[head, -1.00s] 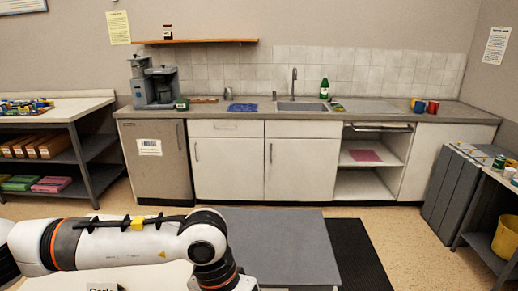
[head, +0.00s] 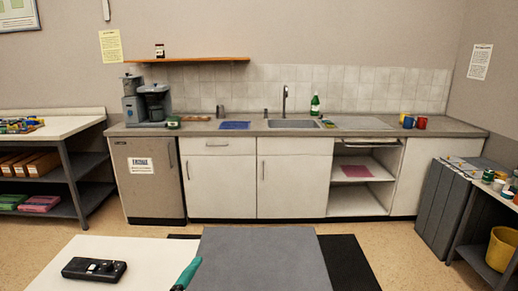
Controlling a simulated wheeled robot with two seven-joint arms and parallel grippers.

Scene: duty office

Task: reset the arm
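Neither of my grippers shows in the head view, and no part of my arms is in the picture. What the grippers hold, if anything, cannot be seen.
A black handheld device (head: 93,269) lies on a white tabletop (head: 125,250) at the bottom left. A teal object (head: 187,275) shows beside it, cut off by the frame. A grey surface (head: 265,260) is at bottom centre. A counter with a sink (head: 292,124) runs along the far wall.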

